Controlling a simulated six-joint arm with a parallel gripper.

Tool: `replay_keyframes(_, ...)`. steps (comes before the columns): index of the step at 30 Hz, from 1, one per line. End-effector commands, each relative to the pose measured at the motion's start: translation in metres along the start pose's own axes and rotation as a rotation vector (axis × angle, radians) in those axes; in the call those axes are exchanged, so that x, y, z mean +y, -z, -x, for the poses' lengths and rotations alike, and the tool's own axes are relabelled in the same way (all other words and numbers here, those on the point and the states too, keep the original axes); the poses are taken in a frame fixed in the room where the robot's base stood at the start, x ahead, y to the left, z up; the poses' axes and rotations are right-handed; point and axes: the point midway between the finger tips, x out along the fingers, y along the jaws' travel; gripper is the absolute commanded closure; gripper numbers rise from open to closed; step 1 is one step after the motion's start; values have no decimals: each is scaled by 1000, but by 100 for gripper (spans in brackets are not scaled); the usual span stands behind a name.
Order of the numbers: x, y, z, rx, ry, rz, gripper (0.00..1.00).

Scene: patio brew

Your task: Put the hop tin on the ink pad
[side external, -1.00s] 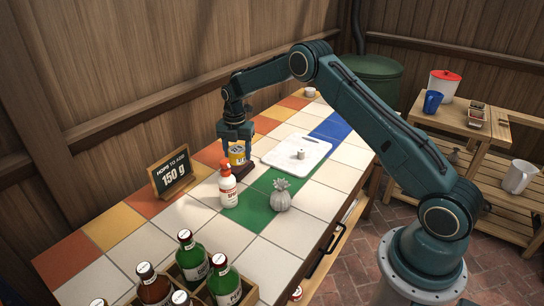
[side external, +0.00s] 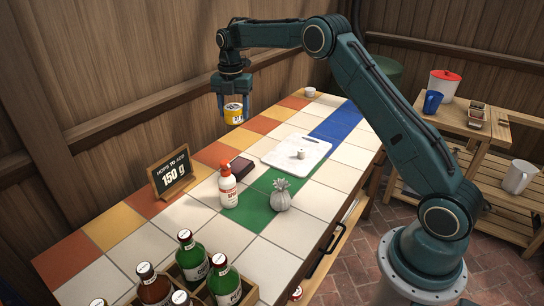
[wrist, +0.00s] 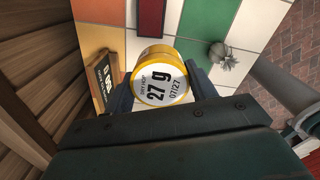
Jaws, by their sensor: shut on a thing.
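The hop tin (side external: 233,115) is a small yellow tin, with a white lid label reading "27 g" in the wrist view (wrist: 161,84). My gripper (side external: 233,99) is shut on it, with a finger on each side, and holds it well above the tiled counter. The ink pad (side external: 242,166) is a dark red and black flat block lying on the counter, behind the white bottle in the side view. It also shows at the top of the wrist view (wrist: 151,18). Nothing rests on it, and the tin is apart from it.
A bottle with an orange cap (side external: 228,188) stands close to the ink pad. A "150 g" sign (side external: 171,173) is to the left. A white board (side external: 284,153) and a grey hop-shaped ornament (side external: 280,196) are to the right. A crate of bottles (side external: 238,289) stands in front.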

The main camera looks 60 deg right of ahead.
Motion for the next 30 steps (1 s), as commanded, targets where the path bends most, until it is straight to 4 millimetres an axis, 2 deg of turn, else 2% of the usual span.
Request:
replay_keyframes(22,0,0,2,1,0,1,70)
replay_keyframes(26,0,0,-7,2,2,1,70)
replay_keyframes(30,-1,0,-25,3,3,1,70)
